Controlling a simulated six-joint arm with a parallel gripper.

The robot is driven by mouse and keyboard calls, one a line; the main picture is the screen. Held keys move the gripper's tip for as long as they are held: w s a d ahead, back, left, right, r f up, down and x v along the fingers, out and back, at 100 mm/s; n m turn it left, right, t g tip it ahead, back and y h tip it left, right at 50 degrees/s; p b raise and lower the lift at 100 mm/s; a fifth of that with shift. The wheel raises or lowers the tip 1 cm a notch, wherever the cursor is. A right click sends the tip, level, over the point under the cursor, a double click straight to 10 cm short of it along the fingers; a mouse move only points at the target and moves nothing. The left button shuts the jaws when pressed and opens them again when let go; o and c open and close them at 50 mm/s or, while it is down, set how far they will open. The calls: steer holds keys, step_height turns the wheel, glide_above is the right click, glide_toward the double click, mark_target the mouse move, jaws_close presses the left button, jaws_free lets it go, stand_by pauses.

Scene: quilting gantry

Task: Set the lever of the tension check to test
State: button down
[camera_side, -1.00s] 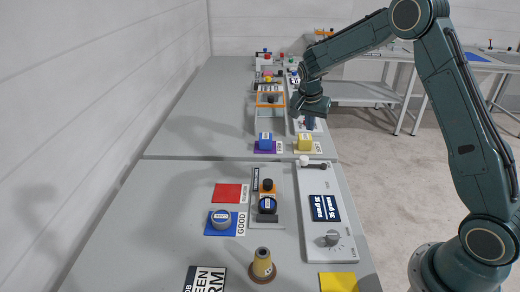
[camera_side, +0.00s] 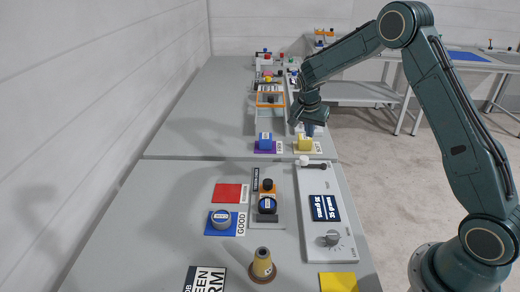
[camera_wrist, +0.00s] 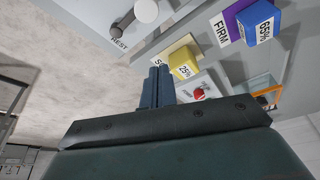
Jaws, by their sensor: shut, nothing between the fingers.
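The tension check is a light grey panel (camera_side: 342,181) on the near table's right side. Its lever has a white knob (camera_side: 304,160) at the panel's far end, with a dark bar reaching right. In the wrist view the white knob (camera_wrist: 147,11) is at the top, partly cut off, with a dark bar and the word REST beside it. A TEST mark is not legible. My gripper (camera_side: 309,130) is over the far table's near right edge, beyond the lever and apart from it. In the wrist view my gripper's fingers (camera_wrist: 157,72) are shut and empty.
The panel also carries a dark display (camera_side: 325,208) and a dial (camera_side: 331,239). A red knob (camera_wrist: 199,94) shows near the fingers. The near table's left side is clear.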

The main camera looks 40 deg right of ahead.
mark_target(306, 159)
steer(key=f, duration=0.7)
steer(key=shift+w+d+f, duration=0.1)
steer(key=shift+d+f, duration=0.05)
steer(key=shift+d, duration=0.05)
steer(key=shift+s+a, duration=0.3)
steer(key=shift+a, duration=0.55)
steer(key=shift+a, duration=0.1)
steer(key=n, duration=0.2)
steer(key=s+a+n+t, duration=0.1)
steer(key=s+a+n+y, duration=0.1)
steer(key=n, duration=0.1)
steer(key=shift+a+n+t, duration=0.1)
steer(key=shift+n+t, duration=0.2)
steer(key=s+n, duration=0.1)
steer(key=s+a+n+y, duration=0.1)
steer(key=n, duration=0.1)
steer(key=shift+n+t, duration=0.3)
steer(key=shift+s, duration=0.2)
steer(key=shift+s+a+f, duration=0.1)
steer(key=shift+s, duration=0.15)
